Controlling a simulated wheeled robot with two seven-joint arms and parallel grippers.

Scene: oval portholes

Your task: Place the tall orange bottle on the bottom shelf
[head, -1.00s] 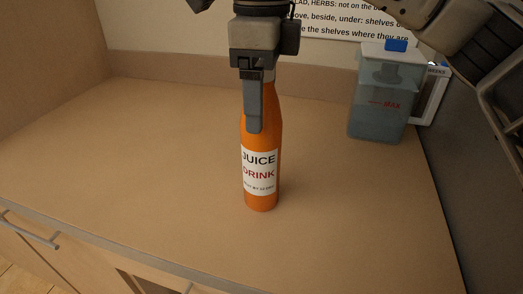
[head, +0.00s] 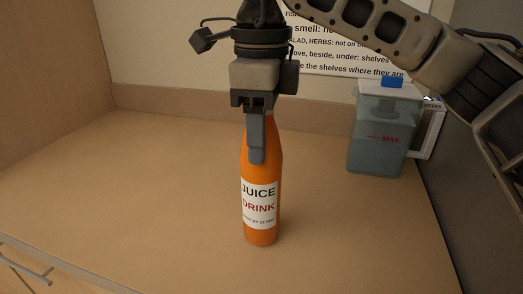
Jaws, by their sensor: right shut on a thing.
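The tall orange bottle (head: 262,170) stands upright in the middle of the head view, with a white label reading "JUICE DRINK". My right gripper (head: 257,150) comes down on it from above and is shut on its upper part. One finger shows in front of the bottle; the other finger and the bottle's cap are hidden. The bottle's base appears at or just above the counter (head: 130,190); I cannot tell whether it touches. No shelf shows in this view. My left gripper is not in view.
A clear water jug (head: 383,135) with a blue lid piece and a white handle stands at the back right by the grey side wall (head: 470,190). A printed notice (head: 345,45) hangs on the back wall. A drawer handle (head: 28,262) shows at lower left. The counter's left side is clear.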

